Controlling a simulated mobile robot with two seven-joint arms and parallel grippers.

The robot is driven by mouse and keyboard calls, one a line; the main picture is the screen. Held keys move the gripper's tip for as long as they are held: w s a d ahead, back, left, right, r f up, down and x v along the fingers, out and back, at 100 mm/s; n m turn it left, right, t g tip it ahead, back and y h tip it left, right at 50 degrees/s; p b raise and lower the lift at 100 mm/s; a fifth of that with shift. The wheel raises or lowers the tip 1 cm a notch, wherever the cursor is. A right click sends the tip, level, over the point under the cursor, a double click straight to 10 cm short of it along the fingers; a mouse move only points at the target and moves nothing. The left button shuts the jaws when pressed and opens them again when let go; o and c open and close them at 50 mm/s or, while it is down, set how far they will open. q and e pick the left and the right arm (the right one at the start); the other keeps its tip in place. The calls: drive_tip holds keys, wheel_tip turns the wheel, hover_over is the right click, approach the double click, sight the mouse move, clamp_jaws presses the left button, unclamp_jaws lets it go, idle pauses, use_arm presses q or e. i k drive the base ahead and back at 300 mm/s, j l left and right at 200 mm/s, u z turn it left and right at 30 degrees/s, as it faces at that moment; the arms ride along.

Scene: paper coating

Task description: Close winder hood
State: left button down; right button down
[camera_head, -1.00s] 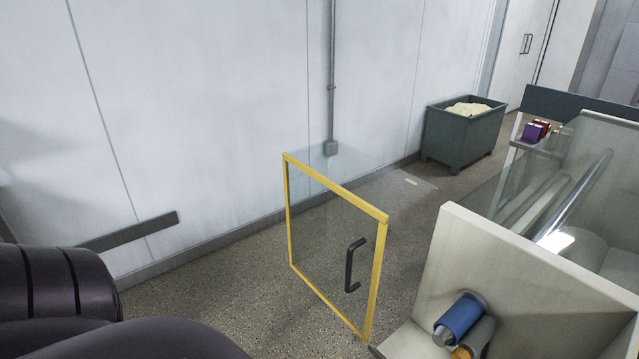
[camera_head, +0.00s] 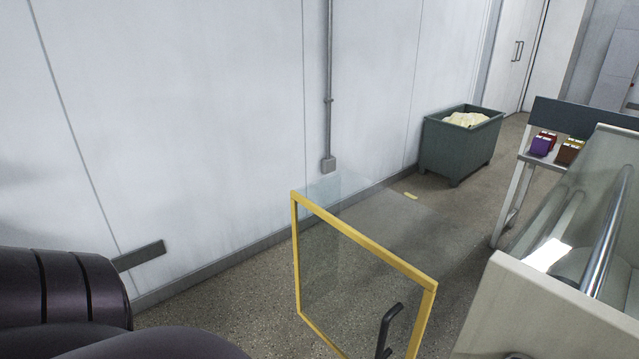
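The winder hood (camera_head: 365,237) is a clear panel in a yellow frame with a black handle (camera_head: 388,330) near its right edge. It stands swung out into the aisle, apart from the pale machine housing (camera_head: 550,312) at the right. Its lower part is cut off by the picture's bottom edge. My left arm fills the lower left corner, and its gripper is out of the picture. My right gripper is not in view either.
A dark green bin (camera_head: 460,152) with pale material stands by the wall. A small table (camera_head: 528,160) with several coloured boxes stands behind the machine. A metal roller (camera_head: 607,235) shows at the right.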

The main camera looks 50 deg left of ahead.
sight(430, 286)
drive_tip(key=i+j, duration=0.1)
drive_tip(key=j, duration=0.55)
drive_tip(key=i+j, duration=0.1)
drive_tip(key=j, duration=0.5)
drive_tip(key=i+j, duration=0.1)
drive_tip(key=j, duration=0.55)
